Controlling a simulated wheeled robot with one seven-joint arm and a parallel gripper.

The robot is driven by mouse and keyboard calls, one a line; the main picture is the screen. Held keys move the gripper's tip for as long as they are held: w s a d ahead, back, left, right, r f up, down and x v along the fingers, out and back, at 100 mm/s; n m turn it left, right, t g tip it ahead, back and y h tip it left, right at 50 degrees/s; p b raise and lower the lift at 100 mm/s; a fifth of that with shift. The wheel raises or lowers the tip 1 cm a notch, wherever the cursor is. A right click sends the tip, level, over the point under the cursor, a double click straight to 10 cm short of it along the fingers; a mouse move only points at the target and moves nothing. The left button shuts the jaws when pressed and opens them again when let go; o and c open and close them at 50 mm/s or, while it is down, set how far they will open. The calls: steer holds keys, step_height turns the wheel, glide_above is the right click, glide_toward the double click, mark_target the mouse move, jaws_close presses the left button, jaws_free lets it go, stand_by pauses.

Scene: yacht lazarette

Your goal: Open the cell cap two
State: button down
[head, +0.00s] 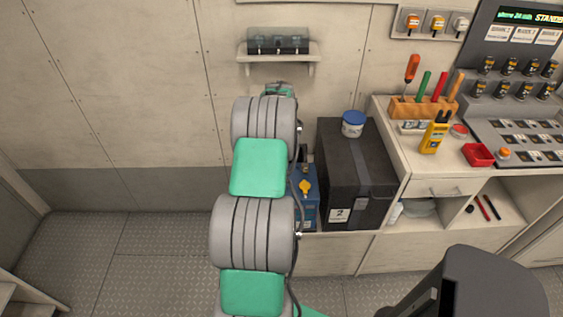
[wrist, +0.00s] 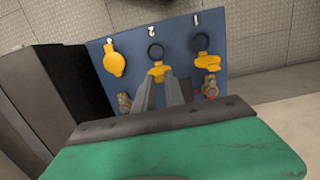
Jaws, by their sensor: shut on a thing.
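The blue battery (wrist: 180,45) shows its top in the wrist view, with several yellow cell caps. The middle cap (wrist: 158,70), below the label reading 2, is hinged back from a dark round opening (wrist: 155,51). My gripper (wrist: 160,82) is shut on this cap, which sits at its fingertips. The right cap (wrist: 207,60) also lies back from a dark opening. The left cap (wrist: 114,63) lies flat over its place. In the head view the battery (head: 305,211) is partly hidden by my arm, and my gripper is hidden there.
A black box (head: 345,170) labelled 2 stands right beside the battery, with a blue-lidded jar (head: 353,123) on it. A workbench (head: 390,110) with tools is at the right. A small shelf (head: 280,50) is on the wall. Floor at the left is clear.

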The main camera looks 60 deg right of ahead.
steer(key=shift+w+d+f+g+y+p, duration=0.15)
steer(key=shift+f+g+y+p, duration=0.35)
steer(key=shift+y, duration=0.3)
steer(key=shift+d+f+y, duration=0.1)
steer(key=shift+f+y, duration=0.15)
steer(key=shift+y, duration=0.15)
steer(key=shift+f, duration=0.1)
steer(key=c, duration=1.4)
jaws_free()
steer(key=shift+d, duration=0.1)
steer(key=shift+d+r, duration=0.1)
steer(key=shift+r, duration=0.15)
